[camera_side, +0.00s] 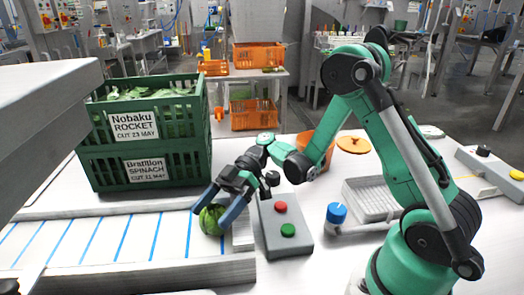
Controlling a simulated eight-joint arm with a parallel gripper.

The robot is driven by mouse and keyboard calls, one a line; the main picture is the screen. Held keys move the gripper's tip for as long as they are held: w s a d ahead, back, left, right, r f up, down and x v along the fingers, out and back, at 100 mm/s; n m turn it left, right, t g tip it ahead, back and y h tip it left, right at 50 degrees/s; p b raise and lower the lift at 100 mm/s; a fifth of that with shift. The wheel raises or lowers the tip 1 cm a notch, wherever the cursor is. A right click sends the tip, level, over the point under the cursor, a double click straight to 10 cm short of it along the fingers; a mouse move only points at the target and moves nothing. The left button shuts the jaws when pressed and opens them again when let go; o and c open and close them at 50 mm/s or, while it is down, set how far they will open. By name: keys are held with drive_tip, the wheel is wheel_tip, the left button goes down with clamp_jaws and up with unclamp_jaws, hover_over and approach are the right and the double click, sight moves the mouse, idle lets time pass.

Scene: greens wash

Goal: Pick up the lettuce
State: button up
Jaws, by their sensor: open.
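The lettuce (210,220) is a round green head near the right end of the white belt with blue stripes (105,240). My gripper (215,208) reaches down to it from the upper right, with its two dark blue-grey fingers spread apart. One finger passes across the right front of the lettuce and the other ends near its upper left. The fingers hide part of the lettuce. I cannot tell whether they touch it.
A grey control box (282,250) with red and green buttons stands just right of the belt end. Green stacked crates (150,180) stand behind the belt. A blue-capped thing (337,212), a white tray (372,197) and an orange container (313,150) are on the table farther right.

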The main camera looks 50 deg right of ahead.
drive_tip(key=shift+x, duration=1.25)
drive_tip(key=shift+c, duration=0.2)
drive_tip(key=c, duration=1.1)
drive_tip(key=shift+r, duration=0.15)
drive_tip(key=shift+c, duration=0.2)
